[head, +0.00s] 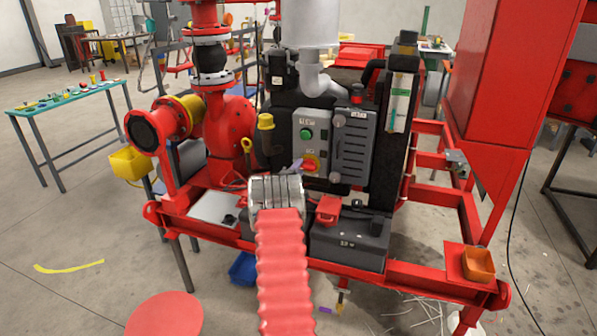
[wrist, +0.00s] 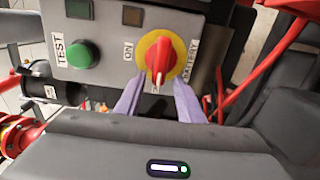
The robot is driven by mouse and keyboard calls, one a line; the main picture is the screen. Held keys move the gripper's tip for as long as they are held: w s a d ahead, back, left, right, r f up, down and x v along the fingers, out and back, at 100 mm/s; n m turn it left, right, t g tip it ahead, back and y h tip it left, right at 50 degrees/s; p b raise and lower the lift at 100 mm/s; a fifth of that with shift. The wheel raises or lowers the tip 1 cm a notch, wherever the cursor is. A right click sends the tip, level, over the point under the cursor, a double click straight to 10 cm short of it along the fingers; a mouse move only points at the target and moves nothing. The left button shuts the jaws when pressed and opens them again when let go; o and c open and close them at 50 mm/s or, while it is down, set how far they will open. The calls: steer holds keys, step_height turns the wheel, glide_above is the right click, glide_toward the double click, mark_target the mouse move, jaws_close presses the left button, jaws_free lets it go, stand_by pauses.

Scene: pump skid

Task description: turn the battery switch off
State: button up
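The battery switch is a red rotary knob (wrist: 160,55) on a yellow round plate, on a grey panel marked ON and BATTERY. In the wrist view its grip runs nearly top to bottom, with a pale mark at its lower end. In the head view the switch (head: 311,163) sits low on the panel, partly hidden by my gripper. My gripper (wrist: 160,84) has two pale purple fingers, spread apart at the knob's lower edge, one to each side. Whether they touch it is unclear. In the head view my gripper (head: 297,166) is just left of the switch.
A green button (wrist: 83,54) marked TEST is left of the switch; it also shows above it in the head view (head: 306,134). A grey cover (head: 354,148) stands right of the panel. A black battery box (head: 349,243) and red frame rails lie below.

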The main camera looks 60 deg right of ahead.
steer(key=shift+s+a, duration=0.1)
steer(key=s+a, duration=0.2)
steer(key=a, duration=1.1)
steer(key=shift+a, duration=0.2)
stand_by(0.6)
